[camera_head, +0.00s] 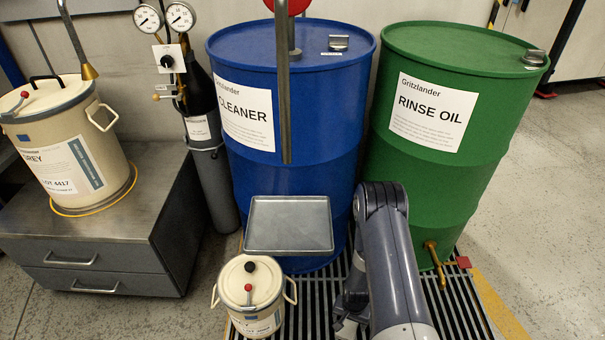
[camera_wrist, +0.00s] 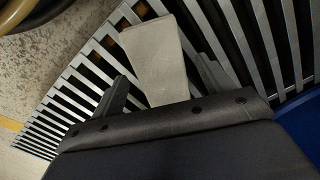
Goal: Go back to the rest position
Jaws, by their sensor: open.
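My arm (camera_head: 390,260) reaches forward over the slatted floor grate, in front of the blue drum (camera_head: 305,95) and the green drum (camera_head: 440,150). My gripper (camera_wrist: 160,85) points down at the grate in the wrist view. Its two dark fingers stand apart, so it is open. A pale grey, flat-faced piece (camera_wrist: 156,58) shows between and beyond the fingers. I cannot tell what it is or whether it touches them. In the head view the gripper is low beside the arm and mostly hidden by it.
A metal tray (camera_head: 290,224) is before the blue drum. A brass tap (camera_head: 437,262) juts from the green drum. A larger cream pail (camera_head: 62,150) sits on a grey cabinet (camera_head: 95,225). Floor is free at right.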

